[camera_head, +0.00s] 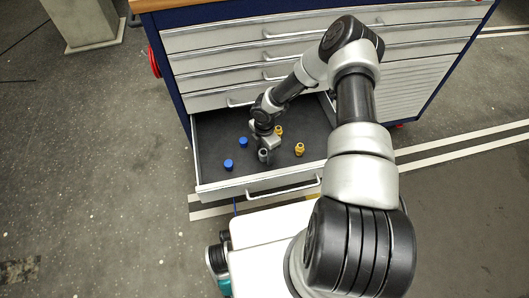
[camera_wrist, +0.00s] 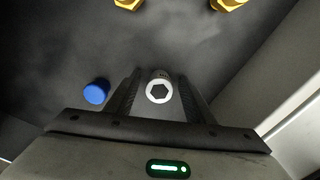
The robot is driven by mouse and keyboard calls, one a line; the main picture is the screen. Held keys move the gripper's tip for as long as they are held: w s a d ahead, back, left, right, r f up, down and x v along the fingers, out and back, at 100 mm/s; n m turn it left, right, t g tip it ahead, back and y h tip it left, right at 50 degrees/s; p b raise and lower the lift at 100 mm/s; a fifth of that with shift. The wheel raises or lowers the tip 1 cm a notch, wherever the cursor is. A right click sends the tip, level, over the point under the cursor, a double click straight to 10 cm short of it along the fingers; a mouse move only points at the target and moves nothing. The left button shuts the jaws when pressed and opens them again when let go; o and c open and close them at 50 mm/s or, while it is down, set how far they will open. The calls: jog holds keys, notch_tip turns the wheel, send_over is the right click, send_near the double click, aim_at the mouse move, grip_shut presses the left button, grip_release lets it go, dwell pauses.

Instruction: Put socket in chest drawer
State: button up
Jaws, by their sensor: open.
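The chest drawer (camera_head: 213,130) is pulled open, the lowest one in view, with a dark floor. A grey socket (camera_head: 263,155) stands in it, directly under my gripper (camera_head: 267,147). In the wrist view the socket (camera_wrist: 158,91) shows a pale ring with a hexagonal hole. It stands between the two fingers of my gripper (camera_wrist: 159,95), which are open on either side of it. I cannot tell whether the socket touches the drawer floor or either finger.
Two blue caps (camera_head: 228,164) (camera_head: 243,141) lie to the left in the drawer. Two yellow fittings (camera_head: 299,149) (camera_head: 278,131) stand to the right and behind. The drawer's front wall (camera_head: 255,184) is close in front. Closed drawers (camera_head: 215,77) rise above.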

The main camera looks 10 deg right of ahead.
notch_tip(320, 180, up, 12)
jog(key=p, duration=0.3)
notch_tip(320, 180, up, 15)
jog(key=m+h, duration=0.2)
jog(key=m, duration=0.2)
send_over(265, 151)
jog(key=d, duration=0.4)
jog(key=s+d+r+m+t+h, duration=0.1)
jog(key=s+r+m, duration=0.15)
jog(key=r, duration=0.55)
jog(key=s+d+r+m+t, duration=0.1)
jog(key=s+r+m, duration=0.15)
jog(key=r, duration=0.45)
jog(key=s+a+r+m+t+y, duration=0.1)
jog(key=s+a+r+m, duration=0.2)
jog(key=s+r+m, duration=0.3)
jog(key=s+a+r+m+t+y, duration=0.2)
jog(key=s+a+r+m, duration=0.1)
jog(key=s+r+m, duration=0.4)
jog(key=s+r, duration=0.3)
jog(key=s, duration=0.2)
jog(key=shift+r+t, duration=0.3)
